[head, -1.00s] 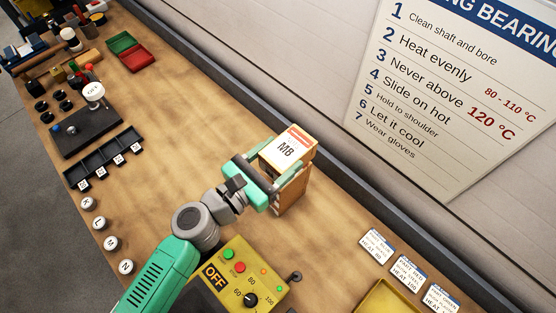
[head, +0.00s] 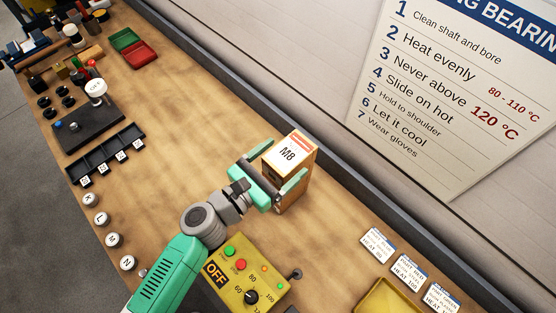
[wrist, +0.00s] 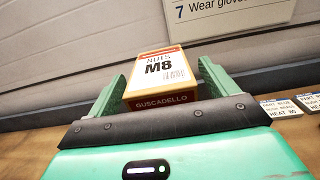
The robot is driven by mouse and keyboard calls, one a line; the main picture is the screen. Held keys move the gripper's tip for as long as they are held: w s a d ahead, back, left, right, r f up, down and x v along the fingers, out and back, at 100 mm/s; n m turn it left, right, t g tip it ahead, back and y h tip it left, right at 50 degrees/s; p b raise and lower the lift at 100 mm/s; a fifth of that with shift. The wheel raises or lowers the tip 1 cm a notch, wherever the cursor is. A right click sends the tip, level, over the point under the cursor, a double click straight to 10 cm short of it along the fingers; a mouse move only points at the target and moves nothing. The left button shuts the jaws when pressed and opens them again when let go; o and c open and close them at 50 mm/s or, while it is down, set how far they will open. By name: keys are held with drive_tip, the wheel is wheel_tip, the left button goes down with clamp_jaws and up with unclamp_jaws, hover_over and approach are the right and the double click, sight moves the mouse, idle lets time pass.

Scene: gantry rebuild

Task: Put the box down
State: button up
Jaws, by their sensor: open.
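The box (head: 288,153) is a tan carton with a white and orange label reading M8. In the head view it stands upright on the bench, towards the back edge by the wall. My gripper (head: 276,172) is open around it, one finger on each side. In the wrist view the box (wrist: 160,75) sits between the fingers of my gripper (wrist: 163,85), its lower edge partly hidden by the gripper body. Whether either finger still touches the box is hard to tell.
Label cards (head: 408,270) and a yellow tray (head: 385,300) lie to the right. A black slotted rack (head: 105,155) and a red tray (head: 141,55) are at left. The bench between is clear.

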drive_tip(key=b+v, duration=0.1)
drive_tip(key=v, duration=1.1)
